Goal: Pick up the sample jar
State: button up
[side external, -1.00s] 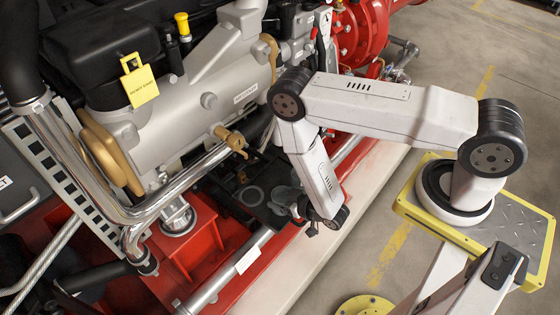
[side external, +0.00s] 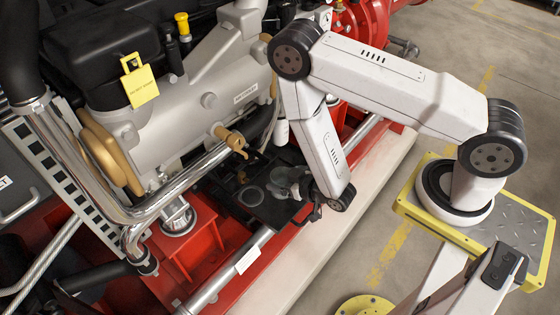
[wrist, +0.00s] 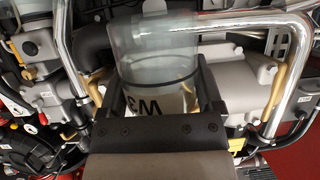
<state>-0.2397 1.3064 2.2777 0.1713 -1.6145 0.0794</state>
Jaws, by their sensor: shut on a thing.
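The sample jar (wrist: 155,68) is clear, with a dark band and partly visible dark lettering on a pale label. In the wrist view it stands between the two dark fingers of my gripper (wrist: 158,88), which is shut on it. In the side external view the jar (side external: 289,176) is a small greyish, see-through shape at the end of my gripper (side external: 302,188). It shows above a black tray (side external: 275,213); the gap between jar and tray is hard to judge. The gripper partly hides the jar.
The grey engine block (side external: 215,85) and a bent chrome pipe (side external: 180,190) stand left of the jar. A grey pipe (side external: 225,272) runs along the red frame (side external: 190,225) below. A pale ledge (side external: 320,250) and open floor lie to the right.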

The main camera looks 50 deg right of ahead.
aim_at(282, 169)
jog(key=shift+r, duration=0.7)
jog(key=shift+w+d+r+m+h, duration=0.1)
jog(key=shift+w+m+h, duration=0.05)
jog(key=shift+m+h, duration=0.2)
jog(key=shift+w+d+r+m+h, duration=0.1)
jog(key=shift+w+r+m+h, duration=0.05)
jog(key=shift+m+h, duration=0.25)
jog(key=shift+w+d+r+m+h, duration=0.1)
jog(key=shift+m+h, duration=0.15)
jog(key=shift+h, duration=0.2)
jog(key=m+h, duration=0.1)
jog(key=r+m+h, duration=0.1)
jog(key=shift+s+d+m+g+h, duration=0.1)
jog(key=shift+s+m+g+h, duration=0.05)
jog(key=shift+m+g+h, duration=0.2)
jog(key=m+h, duration=0.1)
jog(key=s+r+m+g+h, duration=0.1)
jog(key=shift+s+a+h, duration=0.2)
jog(key=shift+s+h, duration=0.05)
jog(key=shift+h, duration=0.1)
jog(key=shift+s+a+r+m+g+h, duration=0.15)
jog(key=shift+s+a+m+g+h, duration=0.15)
jog(key=shift+s+m+g+h, duration=0.35)
jog(key=shift+s+a+r+m+g+h, duration=0.15)
jog(key=shift+s+a+m+g+h, duration=0.2)
jog(key=shift+s+m+h, duration=0.4)
jog(key=shift+s+d, duration=0.1)
